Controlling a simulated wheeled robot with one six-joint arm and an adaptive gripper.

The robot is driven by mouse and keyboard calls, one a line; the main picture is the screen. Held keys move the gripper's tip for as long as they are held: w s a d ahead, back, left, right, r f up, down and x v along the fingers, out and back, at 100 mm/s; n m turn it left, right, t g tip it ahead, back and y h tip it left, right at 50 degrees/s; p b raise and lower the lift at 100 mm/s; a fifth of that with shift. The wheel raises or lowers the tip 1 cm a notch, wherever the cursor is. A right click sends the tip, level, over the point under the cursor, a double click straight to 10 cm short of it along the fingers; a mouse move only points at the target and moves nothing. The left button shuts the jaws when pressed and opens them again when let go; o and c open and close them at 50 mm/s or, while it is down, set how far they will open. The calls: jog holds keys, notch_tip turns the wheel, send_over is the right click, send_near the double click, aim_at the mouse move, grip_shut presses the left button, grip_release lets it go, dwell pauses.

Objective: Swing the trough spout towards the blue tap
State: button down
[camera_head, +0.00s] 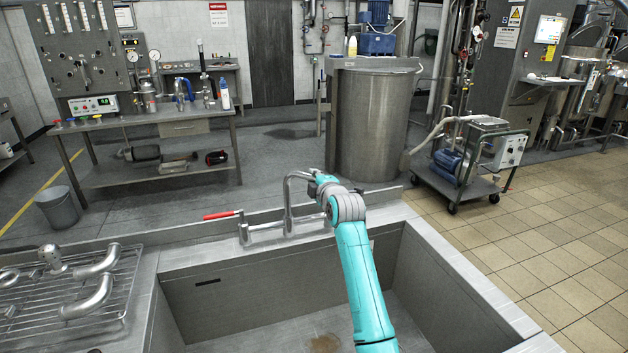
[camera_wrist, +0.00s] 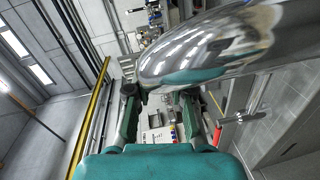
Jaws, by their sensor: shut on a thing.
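The trough spout (camera_head: 288,203) is a chrome gooseneck that rises from the mixer pipes at the back rim of the steel trough (camera_head: 190,283). Its bent outlet end points right, towards my gripper (camera_head: 316,182). My gripper is shut on the spout near that end; my arm partly hides the hold. In the wrist view the shiny spout (camera_wrist: 210,45) crosses large over the fingers of my gripper (camera_wrist: 160,94). A red-handled tap (camera_head: 222,215) sits left of the spout base. No blue tap handle shows clearly; my arm covers the right side of the mixer.
A rack with bent steel pipes (camera_head: 95,295) lies left of the trough. Behind stand a workbench (camera_head: 190,120), a large steel vat (camera_head: 370,125) and a wheeled pump cart (camera_head: 470,160).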

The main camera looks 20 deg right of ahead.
dwell(0.3)
jog(key=c, duration=1)
grip_release()
